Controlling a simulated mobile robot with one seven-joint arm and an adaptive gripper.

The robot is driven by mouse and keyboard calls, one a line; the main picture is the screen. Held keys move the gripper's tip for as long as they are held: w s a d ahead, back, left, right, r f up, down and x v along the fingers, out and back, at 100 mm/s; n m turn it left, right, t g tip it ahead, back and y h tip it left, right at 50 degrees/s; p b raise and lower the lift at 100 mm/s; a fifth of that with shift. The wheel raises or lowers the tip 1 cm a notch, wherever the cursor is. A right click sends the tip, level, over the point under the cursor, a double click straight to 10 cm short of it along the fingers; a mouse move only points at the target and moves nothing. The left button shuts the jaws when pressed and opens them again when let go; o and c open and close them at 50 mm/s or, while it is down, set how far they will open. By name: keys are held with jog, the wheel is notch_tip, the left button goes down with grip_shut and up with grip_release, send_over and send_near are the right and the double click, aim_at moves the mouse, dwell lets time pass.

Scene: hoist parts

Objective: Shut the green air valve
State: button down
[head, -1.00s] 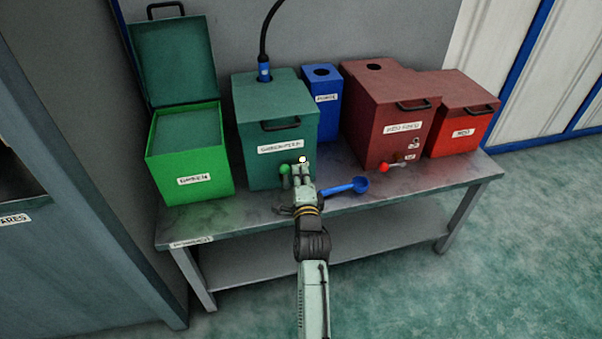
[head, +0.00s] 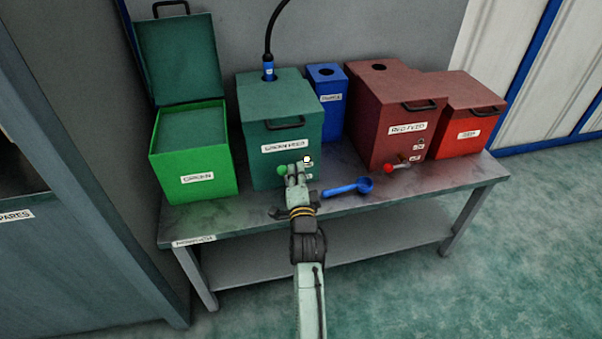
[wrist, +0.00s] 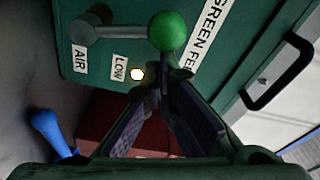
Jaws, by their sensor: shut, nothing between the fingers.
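The green air valve is a grey lever with a green ball knob (wrist: 168,32) on the front of the green feed box (head: 255,110). The grey pivot (wrist: 85,28) is by the AIR label (wrist: 80,60), and the lever runs from it toward the GREEN FEED label side. The knob shows in the head view (head: 282,169), just left of my gripper (head: 297,172). My gripper is shut and empty, its fingertips (wrist: 163,78) right beside the knob. I cannot tell whether they touch it. A lit white lamp (wrist: 137,73) is near the LOW label (wrist: 120,67).
A blue scoop (head: 348,188) lies on the bench (head: 400,196) right of my gripper. The red feed box (head: 395,120) with its red-knobbed lever (head: 392,167) stands further right. An open green box (head: 195,180) is at left. A blue box (head: 327,105) stands behind.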

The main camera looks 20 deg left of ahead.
aim_at(281, 174)
jog(key=n, duration=0.1)
jog(key=s+a+n+b, duration=0.1)
jog(key=n, duration=0.1)
jog(key=a+n+y+b, duration=0.1)
jog(key=n, duration=0.1)
jog(key=shift+s+a, duration=0.2)
jog(key=shift+s, duration=0.1)
jog(key=n+b, duration=0.1)
jog(key=s+a+n, duration=0.1)
jog(key=n, duration=0.1)
jog(key=shift+a+f+b, duration=0.15)
jog(key=shift+f+b, duration=0.15)
jog(key=shift+b, duration=0.05)
jog(key=shift+s+a+f+n+y+b, duration=0.25)
jog(key=shift+s+a+f+n+b, duration=0.2)
jog(key=shift+a+f+n+b, duration=0.25)
jog(key=shift+s+a+f+n+y+b, duration=0.25)
jog(key=shift+s+a+f+n+b, duration=0.2)
jog(key=shift+a+n, duration=0.3)
jog(key=shift+f, duration=0.1)
